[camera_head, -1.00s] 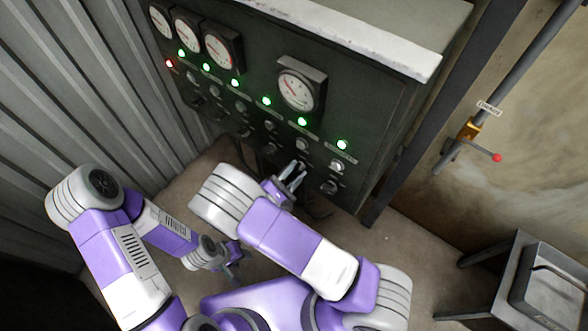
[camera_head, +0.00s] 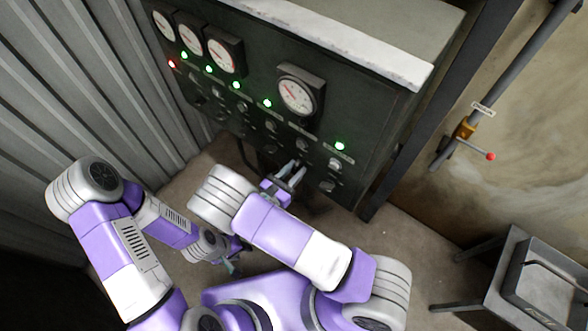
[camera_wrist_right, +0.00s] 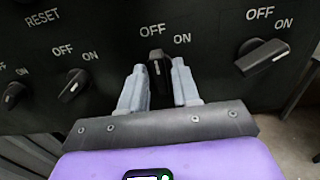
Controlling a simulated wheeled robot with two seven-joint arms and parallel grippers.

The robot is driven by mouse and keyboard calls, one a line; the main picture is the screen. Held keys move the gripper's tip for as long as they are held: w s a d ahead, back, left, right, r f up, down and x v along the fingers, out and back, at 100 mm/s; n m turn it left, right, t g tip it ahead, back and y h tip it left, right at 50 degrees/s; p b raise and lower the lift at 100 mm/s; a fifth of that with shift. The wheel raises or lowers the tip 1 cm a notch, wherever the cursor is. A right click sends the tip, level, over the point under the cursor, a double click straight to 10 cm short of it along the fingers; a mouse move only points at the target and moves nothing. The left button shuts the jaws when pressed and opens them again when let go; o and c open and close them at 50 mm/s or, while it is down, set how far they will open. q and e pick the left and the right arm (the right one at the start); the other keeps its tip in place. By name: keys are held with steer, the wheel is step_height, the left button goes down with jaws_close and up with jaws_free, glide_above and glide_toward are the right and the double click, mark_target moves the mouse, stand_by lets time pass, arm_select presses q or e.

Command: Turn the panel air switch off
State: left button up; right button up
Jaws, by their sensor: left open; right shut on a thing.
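The dark control panel (camera_head: 370,125) stands in front of me with rows of rotary switches. My right gripper (camera_head: 290,172) is at the lower row of switches. In the right wrist view its two grey fingers (camera_wrist_right: 157,85) are on either side of a black switch knob (camera_wrist_right: 158,66), shut on it. The knob points roughly upright below its OFF and ON marks. Its name label cannot be read, so I cannot tell by text that it is the panel air switch. My left gripper (camera_head: 233,266) is open and empty, low beside my body, away from the panel.
Neighbouring knobs sit close by, left (camera_wrist_right: 73,85) and right (camera_wrist_right: 262,57) of the gripped one. Round gauges (camera_head: 297,93) and lit lamps (camera_head: 340,146) are above. A pipe with a red-tipped lever (camera_head: 490,156) is on the right wall. A metal stand is lower right.

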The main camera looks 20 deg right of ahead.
stand_by(0.4)
steer(key=o, duration=0.7)
steer(key=shift+o, duration=0.2)
step_height(320, 180, up, 10)
steer(key=p, duration=0.2)
